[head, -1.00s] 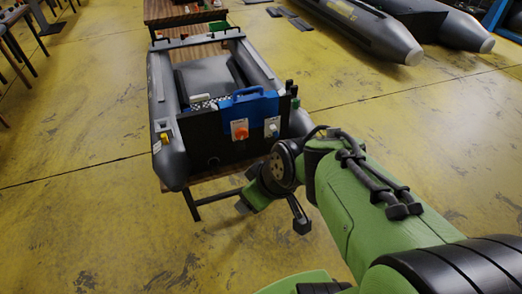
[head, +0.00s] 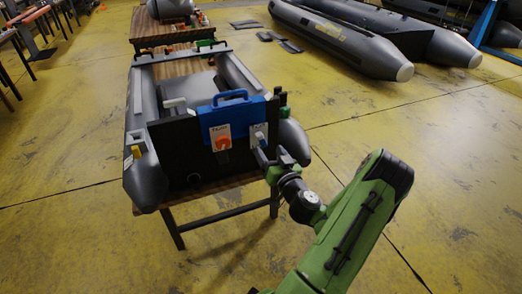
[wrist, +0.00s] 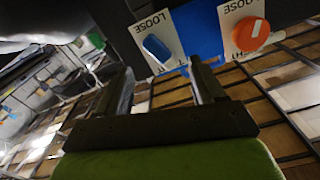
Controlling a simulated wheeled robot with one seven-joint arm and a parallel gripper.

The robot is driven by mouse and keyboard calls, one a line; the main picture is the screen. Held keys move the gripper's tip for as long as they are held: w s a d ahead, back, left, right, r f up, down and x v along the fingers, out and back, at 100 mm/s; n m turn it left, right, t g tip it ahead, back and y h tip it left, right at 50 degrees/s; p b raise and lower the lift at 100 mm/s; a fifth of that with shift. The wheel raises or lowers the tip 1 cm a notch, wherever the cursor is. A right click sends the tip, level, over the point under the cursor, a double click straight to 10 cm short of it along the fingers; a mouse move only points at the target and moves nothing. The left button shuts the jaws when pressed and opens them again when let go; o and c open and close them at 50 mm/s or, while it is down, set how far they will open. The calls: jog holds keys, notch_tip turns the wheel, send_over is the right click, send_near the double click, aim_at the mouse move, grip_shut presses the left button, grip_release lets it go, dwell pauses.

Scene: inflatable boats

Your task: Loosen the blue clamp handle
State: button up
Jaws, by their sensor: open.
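The blue clamp handle (wrist: 156,47) sits on a white label plate reading "LOOSE" in the wrist view. In the head view that plate (head: 258,133) is on the right of the boat's dark transom, and the handle is hard to make out behind my gripper. My gripper (head: 264,157) is close in front of the plate. In the wrist view my gripper (wrist: 162,68) is open, with nothing between its fingers. The handle lies just beyond the fingertips, roughly between them. I cannot tell if they touch the plate.
An orange knob (head: 222,143) on its own label plate is left of the clamp handle, and right of it in the wrist view. A blue bracket (head: 236,110) rises above both. The grey inflatable boat (head: 147,183) rests on a wooden table.

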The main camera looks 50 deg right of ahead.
aim_at(263, 142)
jog(key=x, duration=0.6)
jog(key=shift+w+r, duration=0.1)
jog(key=shift+w, duration=0.1)
jog(key=shift+d+m, duration=0.1)
jog(key=shift+m, duration=0.8)
jog(key=m, duration=0.4)
jog(key=shift+s, duration=0.2)
jog(key=shift+m+p, duration=0.55)
jog(key=shift+m, duration=0.55)
jog(key=shift+r+m+p, duration=0.25)
jog(key=shift+m+p, duration=0.45)
jog(key=shift+p, duration=0.45)
jog(key=shift+m+p, duration=0.8)
jog(key=shift+p, duration=0.2)
jog(key=m+p, duration=0.4)
jog(key=m, duration=0.3)
jog(key=m+p, duration=0.3)
jog(key=m, duration=0.3)
jog(key=shift+f+m, duration=0.1)
jog(key=shift+m, duration=0.3)
jog(key=m, duration=0.2)
jog(key=m+p, duration=0.1)
jog(key=m, duration=0.1)
jog(key=shift+f, duration=0.25)
